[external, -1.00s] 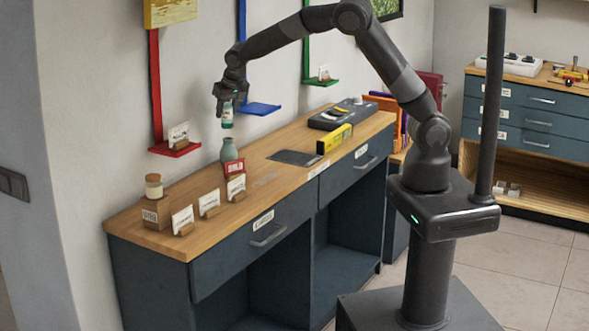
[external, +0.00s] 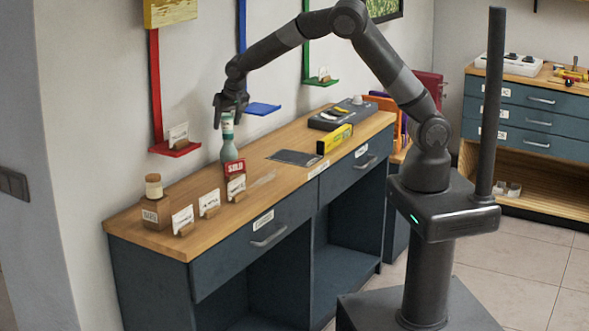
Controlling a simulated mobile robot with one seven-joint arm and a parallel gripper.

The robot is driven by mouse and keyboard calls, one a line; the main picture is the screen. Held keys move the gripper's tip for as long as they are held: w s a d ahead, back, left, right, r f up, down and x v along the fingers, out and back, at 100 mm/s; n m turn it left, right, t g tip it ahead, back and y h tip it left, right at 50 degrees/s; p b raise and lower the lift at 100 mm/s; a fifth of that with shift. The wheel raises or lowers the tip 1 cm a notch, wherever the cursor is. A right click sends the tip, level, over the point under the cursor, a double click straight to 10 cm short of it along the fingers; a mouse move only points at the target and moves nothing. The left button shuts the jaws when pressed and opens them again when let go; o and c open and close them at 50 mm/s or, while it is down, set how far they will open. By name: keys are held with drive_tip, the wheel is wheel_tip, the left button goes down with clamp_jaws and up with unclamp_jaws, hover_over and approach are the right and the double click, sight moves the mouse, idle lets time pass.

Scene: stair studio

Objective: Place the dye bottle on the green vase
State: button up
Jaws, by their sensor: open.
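The dye bottle (external: 227,124), small with a white label and teal parts, is upright directly above the grey-green vase (external: 227,151). Its lower end appears to touch the vase's mouth. The vase stands on the wooden counter near the wall, its lower part partly hidden by a red SOLD sign (external: 234,170). My gripper (external: 229,112) points down at the top of the bottle and is open, with its fingers close around or just above the bottle's top. The exact gap between fingers and bottle is too small to tell.
Several white cards (external: 209,203) in wooden holders and a corked jar on a wooden block (external: 156,210) stand on the counter to the left. A dark flat pad (external: 294,158) and a yellow level (external: 334,139) lie to the right. A red wall shelf (external: 175,148) is close by.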

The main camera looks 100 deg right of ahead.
drive_tip(key=v, duration=1.2)
drive_tip(key=s+a+r+n+t+y, duration=0.1)
drive_tip(key=s+a+r+n, duration=0.15)
drive_tip(key=a, duration=0.25)
drive_tip(key=s+a+r+n+t+y, duration=0.1)
drive_tip(key=s+a+r, duration=0.1)
drive_tip(key=s+a, duration=0.25)
drive_tip(key=s+a+n+t+y, duration=0.2)
drive_tip(key=s+a+n, duration=0.8)
drive_tip(key=s+a, duration=1.1)
drive_tip(key=shift+s+a, duration=0.2)
drive_tip(key=shift+s, duration=0.75)
